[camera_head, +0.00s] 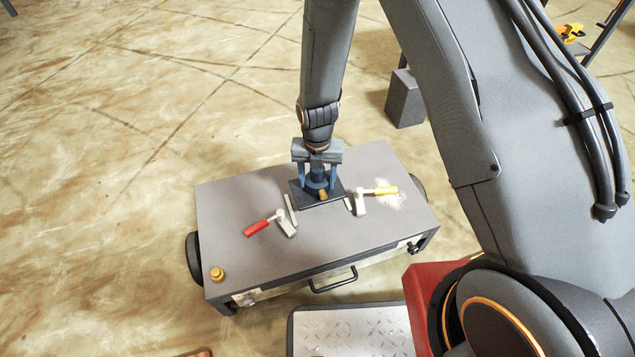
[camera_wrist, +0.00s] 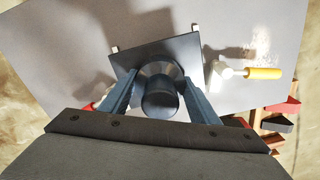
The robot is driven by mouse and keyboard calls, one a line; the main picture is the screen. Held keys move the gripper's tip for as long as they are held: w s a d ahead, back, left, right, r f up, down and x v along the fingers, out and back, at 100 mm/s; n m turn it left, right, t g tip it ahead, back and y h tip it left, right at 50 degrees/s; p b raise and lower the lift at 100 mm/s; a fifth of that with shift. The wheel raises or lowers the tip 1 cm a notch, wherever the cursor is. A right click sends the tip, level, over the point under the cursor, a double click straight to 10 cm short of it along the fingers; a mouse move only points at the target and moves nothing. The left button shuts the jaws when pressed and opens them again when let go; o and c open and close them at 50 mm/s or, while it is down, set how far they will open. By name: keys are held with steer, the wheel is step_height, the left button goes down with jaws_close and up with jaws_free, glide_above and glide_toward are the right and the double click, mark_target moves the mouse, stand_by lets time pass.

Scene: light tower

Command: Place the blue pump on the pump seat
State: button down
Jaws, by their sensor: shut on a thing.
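The blue pump (camera_head: 318,192) has a dark square base plate, a round body and a brass port at its front. My gripper (camera_head: 318,178) points down over the cart top and is shut on the pump's body. In the wrist view the pump (camera_wrist: 160,92) stands between my two blue fingers (camera_wrist: 160,100), its plate spreading out beyond them. The pump seat is mostly hidden under the plate; pale strips (camera_head: 290,202) that may belong to it show at the plate's sides. I cannot tell whether the plate touches the seat or hangs just above it.
The grey cart top (camera_head: 250,190) carries a red-handled clamp (camera_head: 262,226) left of the pump and a yellow-handled clamp (camera_head: 375,191) right of it, both close to the plate. A brass knob (camera_head: 217,274) sits at the front left corner. The cart's left part is mostly clear.

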mark_target(318, 194)
steer(key=shift+f+b, duration=0.75)
steer(key=shift+f, duration=2.8)
steer(key=shift+f, duration=0.1)
steer(key=c, duration=0.7)
jaws_free()
steer(key=shift+o, duration=0.2)
